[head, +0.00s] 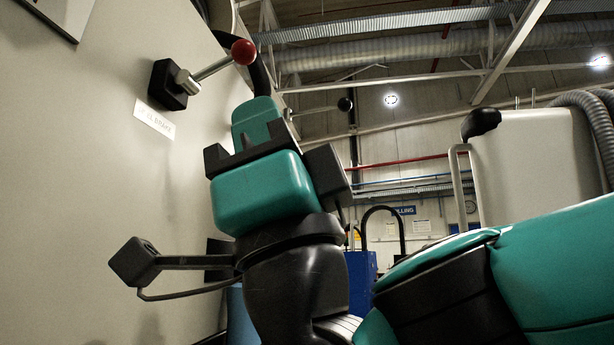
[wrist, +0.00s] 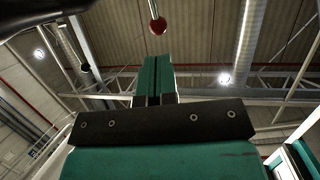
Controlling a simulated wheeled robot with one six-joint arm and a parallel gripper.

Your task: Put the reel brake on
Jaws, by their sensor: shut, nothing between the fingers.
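The reel brake lever is a metal rod with a red ball knob (head: 244,52). It comes out of a black block (head: 167,85) on the pale panel and slants up to the right. A label (head: 154,121) below it reads partly "BRAKE". My gripper (head: 256,104), teal and black, is shut and empty, with its fingers pointing up. Its tips are below the red knob in the head view, with a gap between. In the wrist view the knob (wrist: 158,25) shows beyond the shut fingertips (wrist: 154,58), apart from them.
A thin rod with a black ball (head: 345,104) stands behind my gripper to the right. The pale panel (head: 85,190) fills the left. A pale cabinet (head: 540,165) with a hose stands at the right. Space above my fingers looks open apart from the lever.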

